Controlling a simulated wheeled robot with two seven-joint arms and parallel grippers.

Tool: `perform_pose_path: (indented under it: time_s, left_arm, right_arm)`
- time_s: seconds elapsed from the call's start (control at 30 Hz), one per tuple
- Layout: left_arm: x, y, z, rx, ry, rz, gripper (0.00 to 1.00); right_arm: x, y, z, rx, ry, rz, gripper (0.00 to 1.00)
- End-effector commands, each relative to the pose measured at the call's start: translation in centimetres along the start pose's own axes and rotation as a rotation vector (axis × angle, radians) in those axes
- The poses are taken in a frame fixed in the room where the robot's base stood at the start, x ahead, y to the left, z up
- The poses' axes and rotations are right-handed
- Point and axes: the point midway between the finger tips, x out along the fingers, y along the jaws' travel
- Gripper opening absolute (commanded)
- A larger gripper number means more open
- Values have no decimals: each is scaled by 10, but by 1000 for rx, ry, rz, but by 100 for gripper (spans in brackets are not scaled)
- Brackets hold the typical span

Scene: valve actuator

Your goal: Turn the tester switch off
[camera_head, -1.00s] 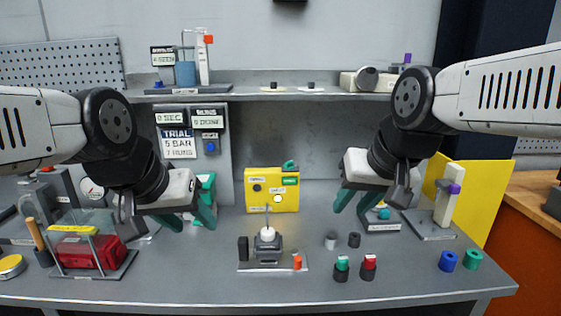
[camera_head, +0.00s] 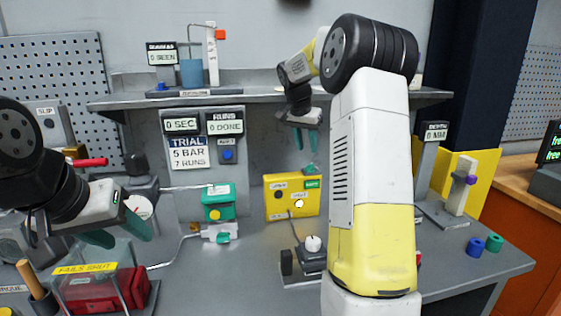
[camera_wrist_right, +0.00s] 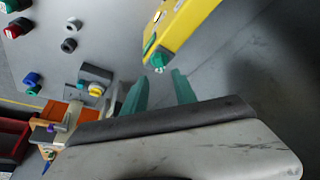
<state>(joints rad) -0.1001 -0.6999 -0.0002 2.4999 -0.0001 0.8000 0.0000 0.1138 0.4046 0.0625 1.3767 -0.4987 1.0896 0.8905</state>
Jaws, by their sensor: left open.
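A yellow box (camera_head: 283,208), which looks like the tester, stands upright on the bench against the back wall. Its front has a pale round spot and small labels too small to read. A green switch-like knob (camera_head: 310,168) sits on its top edge; the right wrist view shows this green knob (camera_wrist_right: 158,62) too. My right gripper (camera_head: 305,146) points down above the box, apart from the knob. In its wrist view the two fingers are apart and empty, with the knob just beyond their tips. My left gripper (camera_head: 120,238) is open and empty at the left.
My right arm hides much of the right bench. A green valve actuator (camera_head: 217,203) stands left of the box. A white-domed device (camera_head: 313,244) is in front of it. A red part in a clear guard (camera_head: 105,290) is front left. A shelf (camera_head: 240,98) runs behind.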

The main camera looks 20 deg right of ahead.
Motion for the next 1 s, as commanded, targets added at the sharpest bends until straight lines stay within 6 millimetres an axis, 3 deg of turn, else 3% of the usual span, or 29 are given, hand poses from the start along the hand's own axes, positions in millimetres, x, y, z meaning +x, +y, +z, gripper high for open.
perform_pose_path:
  time_s: [0.5,0.87,1.0]
  left_arm:
    - [0,0,0,0,0,0,51]
    - [0,0,0,0,0,0,51]
    - [0,0,0,0,0,0,51]
  right_arm:
    - [70,0,0,1,-1,1,34]
    - [77,0,0,0,-1,0,34]
    - [76,0,0,0,-1,0,8]
